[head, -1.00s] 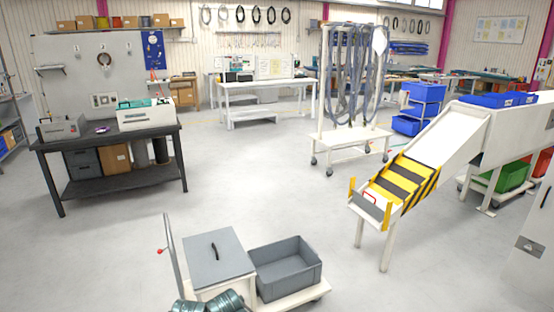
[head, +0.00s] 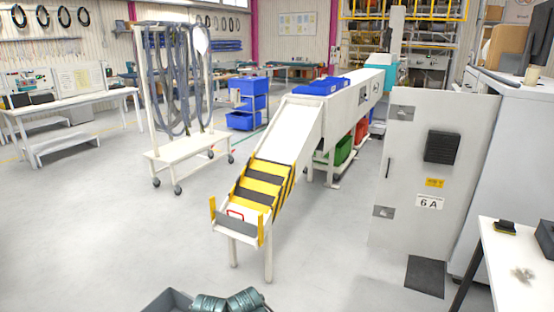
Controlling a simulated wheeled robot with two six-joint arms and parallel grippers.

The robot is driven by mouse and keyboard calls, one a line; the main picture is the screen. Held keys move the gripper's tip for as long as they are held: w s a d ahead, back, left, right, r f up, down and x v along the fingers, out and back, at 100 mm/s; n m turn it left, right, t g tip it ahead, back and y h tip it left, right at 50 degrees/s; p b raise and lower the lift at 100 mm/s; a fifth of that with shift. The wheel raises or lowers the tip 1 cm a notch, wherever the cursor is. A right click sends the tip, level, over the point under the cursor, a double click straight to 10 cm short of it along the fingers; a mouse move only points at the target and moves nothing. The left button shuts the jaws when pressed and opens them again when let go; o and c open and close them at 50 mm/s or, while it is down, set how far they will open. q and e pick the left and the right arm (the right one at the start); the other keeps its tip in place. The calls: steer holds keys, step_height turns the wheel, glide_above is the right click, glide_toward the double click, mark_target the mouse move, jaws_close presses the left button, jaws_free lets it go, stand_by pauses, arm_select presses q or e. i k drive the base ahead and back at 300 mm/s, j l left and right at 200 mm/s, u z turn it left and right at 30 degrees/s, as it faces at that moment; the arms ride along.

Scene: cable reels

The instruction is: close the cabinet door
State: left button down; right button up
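A light grey cabinet door (head: 462,160) stands at the right of the head view. It bears a black vented box, a small yellow label and a "6 A" plate. A dark slim handle (head: 388,168) is near its left edge, with metal plates above and below. The door reaches left past the white cabinet body (head: 515,150), so it appears swung open. The cabinet's inside is hidden, and I cannot tell the door's exact angle. Neither of my grippers is in view.
A black mat (head: 425,276) lies below the door. A white table (head: 515,262) stands at the lower right. A conveyor chute with striped flaps (head: 265,183) stands left of the door. Floor between chute and door is clear.

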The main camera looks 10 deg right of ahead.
mark_target(425, 204)
steer(key=i+l+z, duration=0.2)
steer(key=i+z, duration=1.2)
steer(key=i, duration=0.25)
steer(key=i+j+z, duration=0.15)
steer(key=i, duration=0.3)
steer(key=i+j+z, duration=0.2)
steer(key=i, duration=0.3)
steer(key=i+j+z, duration=0.15)
steer(key=i, duration=0.3)
